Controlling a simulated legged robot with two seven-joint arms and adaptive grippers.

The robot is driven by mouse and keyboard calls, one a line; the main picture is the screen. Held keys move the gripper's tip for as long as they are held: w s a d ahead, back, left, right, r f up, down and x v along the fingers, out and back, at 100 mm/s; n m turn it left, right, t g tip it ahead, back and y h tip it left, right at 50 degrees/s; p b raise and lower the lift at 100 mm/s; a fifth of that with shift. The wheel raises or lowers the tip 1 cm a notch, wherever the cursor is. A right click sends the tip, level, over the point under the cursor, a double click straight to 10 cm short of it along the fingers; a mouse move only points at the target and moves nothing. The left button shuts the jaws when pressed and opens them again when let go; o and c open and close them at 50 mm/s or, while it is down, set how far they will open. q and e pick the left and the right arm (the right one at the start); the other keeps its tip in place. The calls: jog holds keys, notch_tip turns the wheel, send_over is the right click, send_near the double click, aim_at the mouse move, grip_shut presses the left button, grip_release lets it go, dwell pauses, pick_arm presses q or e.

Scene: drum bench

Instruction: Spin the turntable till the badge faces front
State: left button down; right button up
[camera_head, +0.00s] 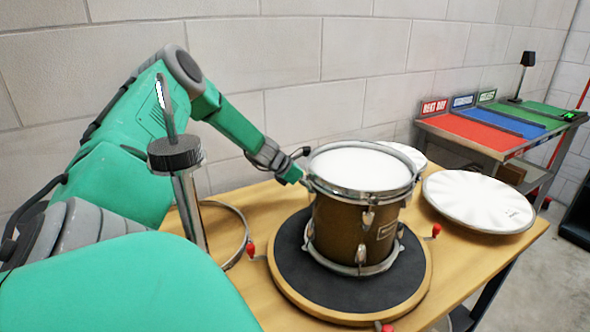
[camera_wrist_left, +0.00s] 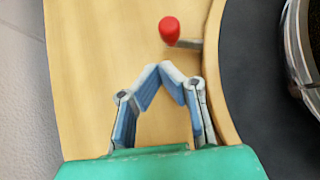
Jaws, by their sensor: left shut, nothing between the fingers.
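The brown drum (camera_head: 345,228) with a white head stands on the round turntable (camera_head: 290,290), which has a dark top and pale wooden rim. The drum's badge (camera_head: 387,230) shows on its right-hand side in the head view. Red-tipped pegs stick out from the turntable rim at the left (camera_head: 250,250), right (camera_head: 436,230) and front (camera_head: 386,328). In the left wrist view, my left gripper (camera_wrist_left: 158,70) is shut and empty, over the wood beside the rim. A red peg tip (camera_wrist_left: 169,29) lies just beyond its fingertips, with a visible gap. My right gripper is out of view.
A chrome stand (camera_head: 190,205) with a black top and a metal hoop (camera_head: 240,225) are left of the turntable. A white drumhead (camera_head: 479,200) lies on the bench at right. A sorting table (camera_head: 470,128) with red, blue and green areas stands behind.

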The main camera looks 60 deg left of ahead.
pick_arm(q)
jog(key=v, duration=0.8)
jog(key=shift+s+a, duration=0.2)
jog(key=shift+a, duration=0.05)
